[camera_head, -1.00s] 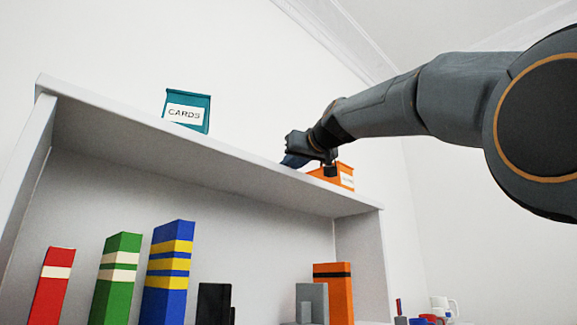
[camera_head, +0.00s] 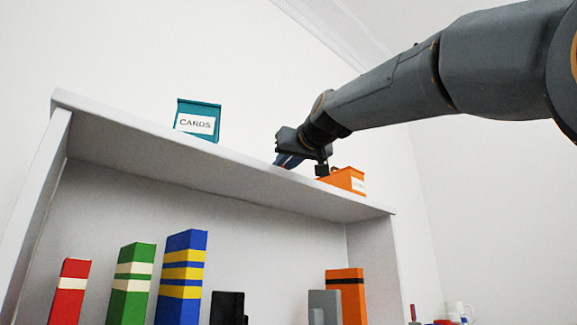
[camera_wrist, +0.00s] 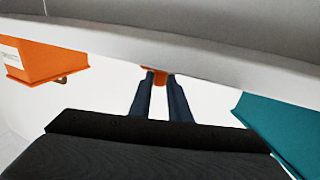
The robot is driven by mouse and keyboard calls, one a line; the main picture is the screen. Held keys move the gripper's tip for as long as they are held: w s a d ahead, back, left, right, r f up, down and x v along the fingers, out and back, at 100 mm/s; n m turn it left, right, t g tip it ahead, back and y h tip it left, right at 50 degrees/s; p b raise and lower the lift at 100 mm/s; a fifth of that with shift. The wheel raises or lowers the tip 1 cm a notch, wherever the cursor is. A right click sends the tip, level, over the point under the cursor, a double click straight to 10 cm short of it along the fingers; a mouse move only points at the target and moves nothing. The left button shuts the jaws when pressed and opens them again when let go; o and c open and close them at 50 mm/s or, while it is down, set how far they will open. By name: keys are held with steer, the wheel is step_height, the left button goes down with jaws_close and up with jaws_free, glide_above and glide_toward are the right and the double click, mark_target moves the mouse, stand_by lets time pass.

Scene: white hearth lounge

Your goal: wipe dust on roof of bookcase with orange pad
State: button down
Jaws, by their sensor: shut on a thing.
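The bookcase's roof (camera_head: 130,128) is a pale board, seen from below in the head view; its edge (camera_wrist: 220,60) crosses the top of the wrist view. My gripper (camera_head: 284,163) is at the roof's edge, between a teal box and an orange box. In the wrist view my gripper (camera_wrist: 162,77) has its two dark blue fingers shut on the orange pad (camera_wrist: 160,77). Only a small piece of the pad shows, close to the roof's edge; I cannot tell whether it touches. The pad is hidden in the head view. I cannot make out any dust.
A teal box (camera_head: 198,121) labelled CARDS stands on the roof to the left of my gripper. An orange box (camera_head: 344,180) with a white label is close on the right. Several upright books, including a blue one (camera_head: 180,275), stand on the shelf below.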

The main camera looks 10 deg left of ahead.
steer(key=shift+s+a+f+p, duration=0.2)
steer(key=shift+s+a+p, duration=0.75)
steer(key=shift+s+a, duration=0.55)
steer(key=shift+s+a+r+p, duration=0.2)
steer(key=shift+s+a+p, duration=0.9)
steer(key=shift+s, duration=0.25)
steer(key=shift+w+a+p, duration=0.3)
steer(key=shift+w+a, duration=0.2)
steer(key=shift+a, duration=0.1)
steer(key=shift+w+d+f+b, duration=0.1)
steer(key=shift+w+d+b, duration=0.5)
steer(key=shift+w+d, duration=0.4)
steer(key=shift+w+d+f+b, duration=0.1)
steer(key=shift+w+d+b, duration=0.45)
steer(key=shift+w+d, duration=0.4)
steer(key=shift+w+d+r+b, duration=0.1)
steer(key=shift+w+d+b, duration=0.15)
steer(key=shift+w, duration=0.2)
steer(key=shift+w+d+r+b, duration=0.1)
steer(key=shift+w+d+b, duration=0.15)
steer(key=shift+w, duration=0.2)
steer(key=shift+w+d+f+b, duration=0.1)
steer(key=shift+w+d+b, duration=0.35)
steer(key=shift+w+d, duration=0.5)
steer(key=shift+w+d+b, duration=0.45)
steer(key=shift+w+d, duration=0.25)
steer(key=shift+w, duration=0.3)
steer(key=shift+w+d, duration=0.55)
steer(key=shift+w, duration=0.1)
steer(key=shift+w+d, duration=0.1)
